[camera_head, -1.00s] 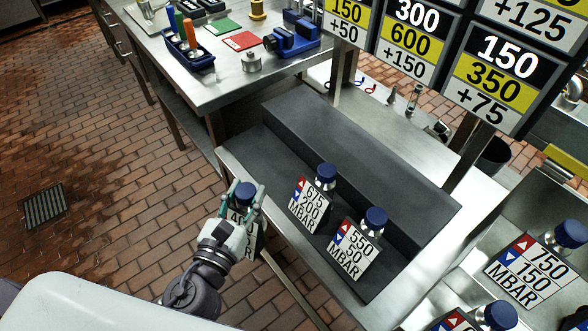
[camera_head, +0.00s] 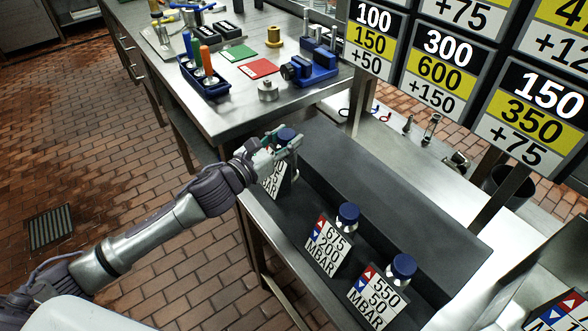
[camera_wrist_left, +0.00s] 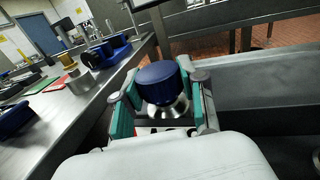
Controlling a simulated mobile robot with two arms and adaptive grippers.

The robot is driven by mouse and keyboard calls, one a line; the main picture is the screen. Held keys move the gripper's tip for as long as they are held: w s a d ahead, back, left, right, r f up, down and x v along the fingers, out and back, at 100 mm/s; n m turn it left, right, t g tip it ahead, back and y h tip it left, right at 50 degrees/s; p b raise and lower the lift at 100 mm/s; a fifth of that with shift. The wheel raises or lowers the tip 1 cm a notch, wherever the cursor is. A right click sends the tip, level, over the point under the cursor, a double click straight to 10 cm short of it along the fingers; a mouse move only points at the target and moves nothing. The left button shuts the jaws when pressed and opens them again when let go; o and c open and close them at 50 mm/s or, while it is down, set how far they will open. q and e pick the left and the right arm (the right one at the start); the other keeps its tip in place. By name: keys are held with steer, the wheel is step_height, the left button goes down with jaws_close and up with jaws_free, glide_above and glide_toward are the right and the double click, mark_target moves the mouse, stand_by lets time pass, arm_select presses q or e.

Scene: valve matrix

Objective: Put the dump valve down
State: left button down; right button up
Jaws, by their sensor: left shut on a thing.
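My left gripper (camera_head: 279,150) is shut on a valve with a blue cap (camera_head: 285,134) and a white label plate, the dump valve. The gripper holds it over the far left end of the dark grey tray (camera_head: 390,205). The plate is partly hidden by the fingers, and I cannot tell whether its base touches the tray. In the left wrist view the blue cap (camera_wrist_left: 158,80) sits between the two green-padded fingers. My right gripper is not in view.
Two more blue-capped valves, marked 675/200 (camera_head: 328,240) and 550/50 (camera_head: 380,290), stand in the tray. Free tray floor lies between them and the held valve. A steel workbench (camera_head: 225,115) with tools adjoins at the far left. Number signs (camera_head: 445,60) hang above.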

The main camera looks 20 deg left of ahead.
arm_select(q)
steer(key=shift+f, duration=0.65)
step_height(320, 180, down, 3)
steer(key=shift+f, duration=0.25)
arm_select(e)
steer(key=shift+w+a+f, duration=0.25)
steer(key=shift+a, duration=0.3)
arm_select(q)
steer(key=shift+b, duration=0.3)
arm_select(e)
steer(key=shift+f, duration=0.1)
arm_select(q)
steer(key=c, duration=0.9)
jaws_free()
steer(key=shift+f, duration=0.1)
steer(key=shift+c, duration=0.2)
steer(key=shift+o, duration=1.4)
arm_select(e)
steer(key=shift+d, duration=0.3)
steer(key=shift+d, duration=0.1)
